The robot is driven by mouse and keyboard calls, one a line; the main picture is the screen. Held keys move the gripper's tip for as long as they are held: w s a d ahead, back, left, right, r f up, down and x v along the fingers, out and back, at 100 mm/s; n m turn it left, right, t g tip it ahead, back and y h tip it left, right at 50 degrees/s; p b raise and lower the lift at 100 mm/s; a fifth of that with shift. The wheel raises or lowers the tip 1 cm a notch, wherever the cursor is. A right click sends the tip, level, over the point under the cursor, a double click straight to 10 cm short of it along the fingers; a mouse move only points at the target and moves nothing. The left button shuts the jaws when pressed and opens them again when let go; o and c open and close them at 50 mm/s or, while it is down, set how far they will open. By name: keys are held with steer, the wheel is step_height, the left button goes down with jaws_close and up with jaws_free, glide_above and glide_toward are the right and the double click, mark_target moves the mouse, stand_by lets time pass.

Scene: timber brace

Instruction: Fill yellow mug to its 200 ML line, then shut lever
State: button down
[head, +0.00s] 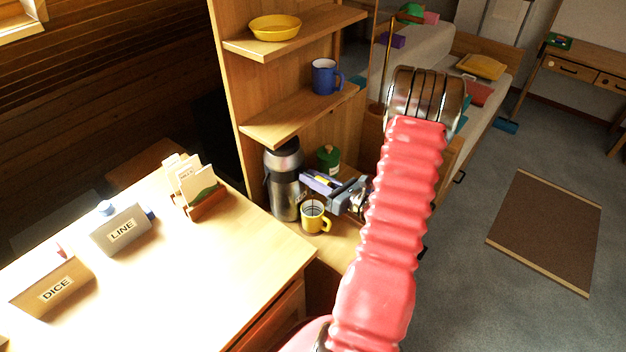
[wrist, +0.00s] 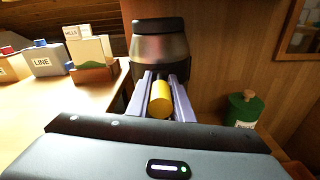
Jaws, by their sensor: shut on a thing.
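The steel dispenser with a dark top (head: 284,183) stands on the low wooden surface beside the shelf unit. It also shows in the wrist view (wrist: 161,44), straight ahead of my gripper. My gripper (head: 316,182) is at the dispenser's right side, above the yellow mug (head: 312,219). In the wrist view its two pale purple fingers (wrist: 163,88) are shut on a yellow cylinder (wrist: 161,101), which looks like the lever's grip. The mug stands upright with its handle to the right. Its 200 ML line and the liquid level cannot be made out. The wrist view does not show the mug.
A green canister (head: 328,158) stands behind my gripper. Shelves above hold a blue mug (head: 324,77) and a yellow bowl (head: 274,27). The desk at left carries a LINE box (head: 121,231), a DICE box (head: 52,287) and a card holder (head: 197,190).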

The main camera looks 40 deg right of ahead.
steer(key=shift+w+r+g, duration=0.25)
steer(key=shift+r+g, duration=0.1)
steer(key=shift+g, duration=0.05)
steer(key=c, duration=1.6)
jaws_free()
steer(key=shift+o, duration=0.2)
steer(key=s+d+r, duration=0.1)
steer(key=s, duration=1.3)
steer(key=shift+r, duration=0.3)
